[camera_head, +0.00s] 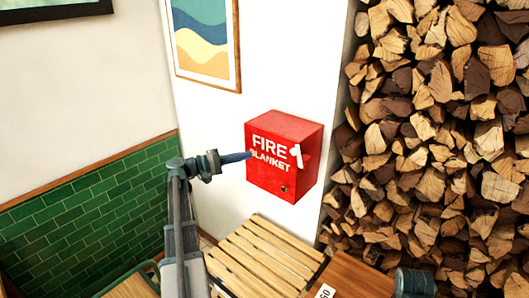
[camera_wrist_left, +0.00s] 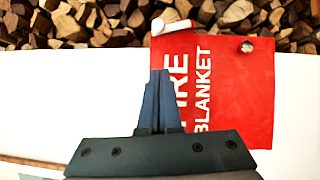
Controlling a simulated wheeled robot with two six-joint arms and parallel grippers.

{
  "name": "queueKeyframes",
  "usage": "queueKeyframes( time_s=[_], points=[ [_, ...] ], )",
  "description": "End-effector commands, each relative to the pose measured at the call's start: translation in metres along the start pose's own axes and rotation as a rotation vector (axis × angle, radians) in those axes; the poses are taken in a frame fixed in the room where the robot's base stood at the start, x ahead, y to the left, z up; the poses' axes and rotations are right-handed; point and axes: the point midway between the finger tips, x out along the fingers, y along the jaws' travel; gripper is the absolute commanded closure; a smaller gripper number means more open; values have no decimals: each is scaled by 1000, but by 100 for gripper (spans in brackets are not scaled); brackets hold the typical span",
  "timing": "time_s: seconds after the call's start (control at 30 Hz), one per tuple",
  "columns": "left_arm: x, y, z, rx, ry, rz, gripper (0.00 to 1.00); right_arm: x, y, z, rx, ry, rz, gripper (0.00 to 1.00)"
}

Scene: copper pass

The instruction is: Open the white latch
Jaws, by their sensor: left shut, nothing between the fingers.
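A red fire blanket box (camera_head: 268,180) is mounted on the white wall. The white latch (camera_head: 297,156) is on the right part of its front face, tilted, beside the lettering. In the left wrist view, which is turned, the latch (camera_wrist_left: 172,27) lies at the top edge of the red face, beyond the fingertips. My left gripper (camera_head: 249,156) is shut and empty, in front of the left part of the box. Its closed fingers (camera_wrist_left: 160,74) point toward the latch side, apart from the latch. Whether they touch the box I cannot tell.
A small round metal knob (camera_head: 284,188) is low on the box front. Stacked firewood (camera_head: 440,130) fills the right side. A slatted wooden seat (camera_head: 262,258) and a brown table top (camera_head: 355,277) are below. A framed picture (camera_head: 205,40) hangs above.

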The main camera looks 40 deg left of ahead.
Motion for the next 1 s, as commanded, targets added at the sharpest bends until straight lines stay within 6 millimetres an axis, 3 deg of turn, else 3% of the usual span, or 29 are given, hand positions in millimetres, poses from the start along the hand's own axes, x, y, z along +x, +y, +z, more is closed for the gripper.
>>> queueKeyframes(
  time_s=[0.5, 0.7, 1.0],
  points=[
    [98, 0, 5, 0, -5, -2, 100, -7, 1, 0, 1, 0, 0, 50],
    [114, 0, 24, 0, -3, -2, 100, -9, 1, 0, 2, 0, 0, 50],
    [121, -1, 30, 0, -2, -2, 100, -10, 1, 0, 2, 0, 0, 50]
  ],
)
